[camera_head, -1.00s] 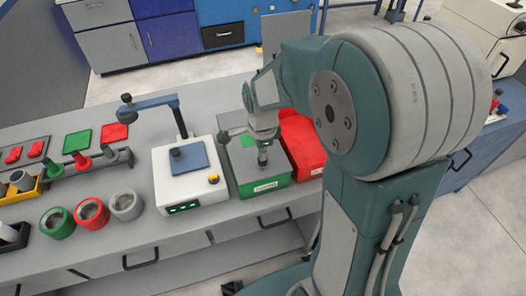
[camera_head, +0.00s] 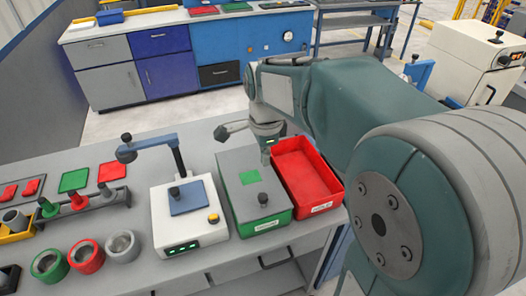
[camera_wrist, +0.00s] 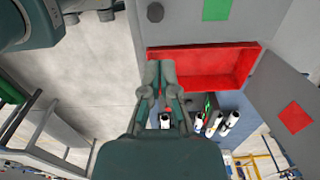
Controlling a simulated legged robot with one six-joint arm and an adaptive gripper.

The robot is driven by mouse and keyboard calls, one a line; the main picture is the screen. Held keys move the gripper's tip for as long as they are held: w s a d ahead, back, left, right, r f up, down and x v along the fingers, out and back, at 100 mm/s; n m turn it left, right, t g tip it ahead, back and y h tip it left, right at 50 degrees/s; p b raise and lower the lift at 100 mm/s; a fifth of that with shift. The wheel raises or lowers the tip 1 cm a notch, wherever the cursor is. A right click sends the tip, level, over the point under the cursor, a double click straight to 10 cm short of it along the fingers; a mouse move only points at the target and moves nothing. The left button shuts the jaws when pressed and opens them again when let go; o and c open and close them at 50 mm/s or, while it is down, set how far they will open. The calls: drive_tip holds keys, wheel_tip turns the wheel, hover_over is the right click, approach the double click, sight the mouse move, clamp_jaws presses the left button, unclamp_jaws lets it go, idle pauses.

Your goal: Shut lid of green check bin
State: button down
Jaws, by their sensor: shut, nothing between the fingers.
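The green check bin (camera_head: 263,226) stands on the bench in the head view. Its grey lid (camera_head: 235,180), with a green square and a dark knob (camera_head: 262,200), lies flat over the top and looks shut. In the wrist view the green square (camera_wrist: 217,10) and the knob (camera_wrist: 155,12) show at the top edge. My gripper (camera_head: 265,156) is above the lid's far right corner, near the red bin. In the wrist view my gripper (camera_wrist: 160,66) has its fingertips together and holds nothing. Whether it touches the lid cannot be told.
An open, empty red bin (camera_head: 325,208) stands right beside the green bin. In the wrist view its raised grey lid (camera_wrist: 275,85) bears a red square. A white device (camera_head: 188,232) with an overhead arm stands to the left, beyond it several rings and pegs.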

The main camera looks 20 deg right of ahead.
drive_tip(key=s+a+r+n+t, duration=0.1)
drive_tip(key=s+r+n+t, duration=0.15)
drive_tip(key=s+n, duration=0.6)
drive_tip(key=s+a+r+n+t, duration=0.1)
drive_tip(key=s+a+n+t, duration=0.15)
drive_tip(key=s+n, duration=0.6)
drive_tip(key=m+g, duration=0.6)
drive_tip(key=m, duration=1.1)
hover_over(262, 197)
drive_tip(key=f, duration=0.1)
wheel_tip(262, 197, down, 14)
drive_tip(key=shift+f, duration=0.1)
